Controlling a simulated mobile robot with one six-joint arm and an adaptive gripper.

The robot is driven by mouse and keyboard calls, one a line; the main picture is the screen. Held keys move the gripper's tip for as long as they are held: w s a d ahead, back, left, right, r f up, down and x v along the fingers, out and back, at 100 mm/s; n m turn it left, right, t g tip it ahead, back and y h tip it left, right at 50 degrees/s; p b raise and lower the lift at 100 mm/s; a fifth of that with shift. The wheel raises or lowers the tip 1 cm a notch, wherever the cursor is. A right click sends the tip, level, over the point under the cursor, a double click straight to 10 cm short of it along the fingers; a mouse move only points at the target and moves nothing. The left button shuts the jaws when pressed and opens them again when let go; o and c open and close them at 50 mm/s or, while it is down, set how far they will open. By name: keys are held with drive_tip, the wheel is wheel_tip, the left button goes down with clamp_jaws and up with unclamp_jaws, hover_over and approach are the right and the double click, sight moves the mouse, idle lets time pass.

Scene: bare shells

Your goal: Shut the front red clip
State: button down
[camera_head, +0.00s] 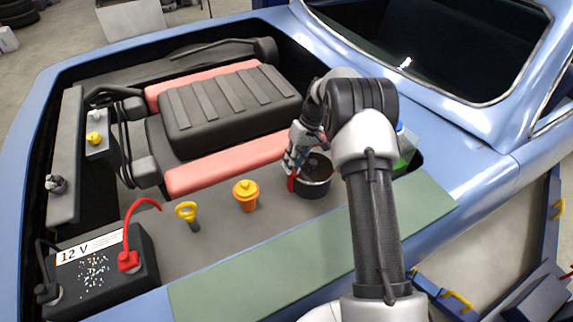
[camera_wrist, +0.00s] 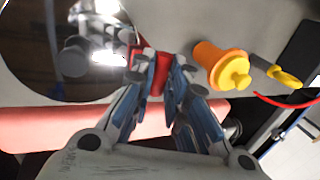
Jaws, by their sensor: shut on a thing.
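The red clip (camera_head: 291,183) is at the left side of a round black housing (camera_head: 313,190) in the engine bay. In the wrist view, the red clip (camera_wrist: 151,72) stands at the rim of the housing's dark, shiny round top (camera_wrist: 40,45), which has a grey knob (camera_wrist: 76,56). My gripper (camera_wrist: 157,76) is shut on the red clip, with its blue-grey fingers on either side. In the head view, my gripper (camera_head: 292,164) reaches down at the housing's left edge and partly covers it. I cannot tell whether the clip is latched.
An orange cap with a yellow top (camera_head: 246,196) and a yellow dipstick handle (camera_head: 187,210) stand to the left. A 12 V battery (camera_head: 100,262) is at the lower left. The engine cover (camera_head: 230,108) is behind. A green mat (camera_head: 270,275) lies along the front edge.

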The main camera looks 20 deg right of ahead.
drive_tip(key=shift+d+f, duration=0.1)
drive_tip(key=shift+d, duration=0.35)
drive_tip(key=c, duration=1.5)
unclamp_jaws()
drive_tip(key=shift+w+d, duration=0.1)
drive_tip(key=shift+d, duration=0.05)
drive_tip(key=shift+c, duration=0.2)
drive_tip(key=v, duration=1.2)
